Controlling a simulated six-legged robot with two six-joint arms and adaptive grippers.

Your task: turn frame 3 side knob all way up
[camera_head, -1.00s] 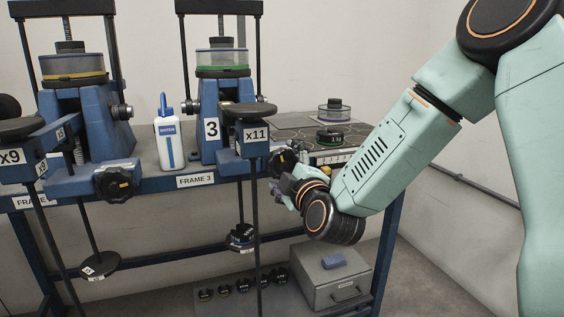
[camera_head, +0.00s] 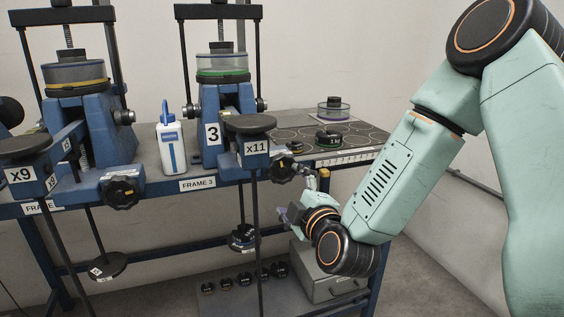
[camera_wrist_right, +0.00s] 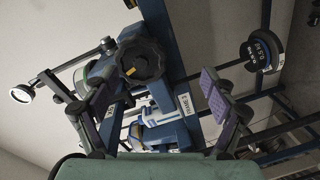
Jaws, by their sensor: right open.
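Frame 3 (camera_head: 211,134) is the blue lever frame marked 3, with an x11 lever block (camera_head: 256,148). A black handwheel knob (camera_head: 282,169) sits to the right of that block, at the table's front edge. It also shows large in the right wrist view (camera_wrist_right: 141,60). A smaller black knob (camera_head: 261,105) is on the frame's right side, higher up. My right gripper (camera_head: 299,198) is open and empty, just below and right of the handwheel, apparently apart from it. In the wrist view its purple-padded finger (camera_wrist_right: 215,95) stands clear of the knob. My left gripper is not in view.
A white and blue bottle (camera_head: 172,145) stands left of frame 3. Another frame with an x9 block (camera_head: 20,175) and its own knob (camera_head: 122,191) is at left. Hanging weights (camera_head: 243,239) are below the table, left of my gripper. A grey box (camera_head: 312,272) sits on the lower shelf.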

